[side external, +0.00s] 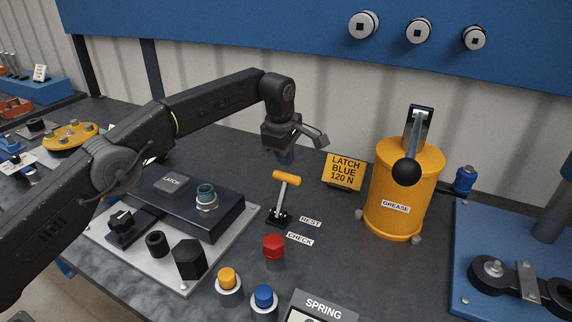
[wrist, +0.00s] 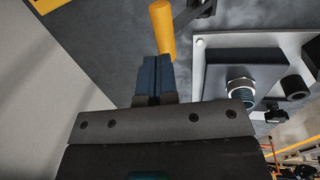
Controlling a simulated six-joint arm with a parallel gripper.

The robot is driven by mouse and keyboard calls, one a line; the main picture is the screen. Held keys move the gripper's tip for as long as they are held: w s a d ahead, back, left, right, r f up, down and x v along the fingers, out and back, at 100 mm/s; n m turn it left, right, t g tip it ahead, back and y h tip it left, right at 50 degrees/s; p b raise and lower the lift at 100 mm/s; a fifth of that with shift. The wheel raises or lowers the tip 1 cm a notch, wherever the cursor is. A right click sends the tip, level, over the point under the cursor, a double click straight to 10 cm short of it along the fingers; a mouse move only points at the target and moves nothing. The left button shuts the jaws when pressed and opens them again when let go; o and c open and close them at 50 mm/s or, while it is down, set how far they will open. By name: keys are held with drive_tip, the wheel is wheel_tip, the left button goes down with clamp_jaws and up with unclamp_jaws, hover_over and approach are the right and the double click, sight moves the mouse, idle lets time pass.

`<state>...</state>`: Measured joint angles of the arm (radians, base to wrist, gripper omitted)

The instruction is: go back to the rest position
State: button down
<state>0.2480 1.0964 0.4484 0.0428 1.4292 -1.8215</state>
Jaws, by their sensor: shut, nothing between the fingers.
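My gripper (side external: 285,156) is in the air behind and above the yellow-handled lever (side external: 286,178), in the middle of the side view. In the wrist view its two blue-grey fingers (wrist: 154,76) are together, with nothing between them. The lever's yellow handle (wrist: 162,28) shows just beyond the fingertips there; I cannot tell whether they touch. The lever stands on the bench by labels reading REST (side external: 311,222) and CHECK (side external: 300,239). A metal coupler fitting (side external: 207,197) with a blue-green top stands upright on the dark LATCH block (side external: 172,184); it also shows in the wrist view (wrist: 240,92).
A yellow GREASE canister (side external: 398,205) and a yellow LATCH BLUE 120 N sign (side external: 344,171) stand to the right. Red (side external: 274,245), yellow (side external: 228,279) and blue (side external: 263,296) capped parts stand in front. A blue fixture (side external: 520,270) fills the right edge. Air above the bench is open.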

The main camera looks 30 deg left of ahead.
drive_tip(key=s+a+r+m, duration=0.2)
drive_tip(key=s+r, duration=0.1)
drive_tip(key=r, duration=0.3)
drive_tip(key=s+a+r+m, duration=0.2)
drive_tip(key=r, duration=0.5)
drive_tip(key=s+a+r+m+t, duration=0.2)
drive_tip(key=s+a+r+m, duration=0.3)
drive_tip(key=s, duration=0.5)
drive_tip(key=s+a+f+m, duration=0.2)
drive_tip(key=s+f+m, duration=0.1)
drive_tip(key=s, duration=0.5)
drive_tip(key=s+a+f+m+t, duration=0.1)
drive_tip(key=s+a+f+m, duration=0.1)
drive_tip(key=s, duration=0.7)
drive_tip(key=s+a+f+m, duration=0.2)
drive_tip(key=s+f+m, duration=0.2)
drive_tip(key=s, duration=0.5)
drive_tip(key=shift+f+t, duration=0.15)
drive_tip(key=shift+t, duration=0.15)
drive_tip(key=shift+s, duration=0.1)
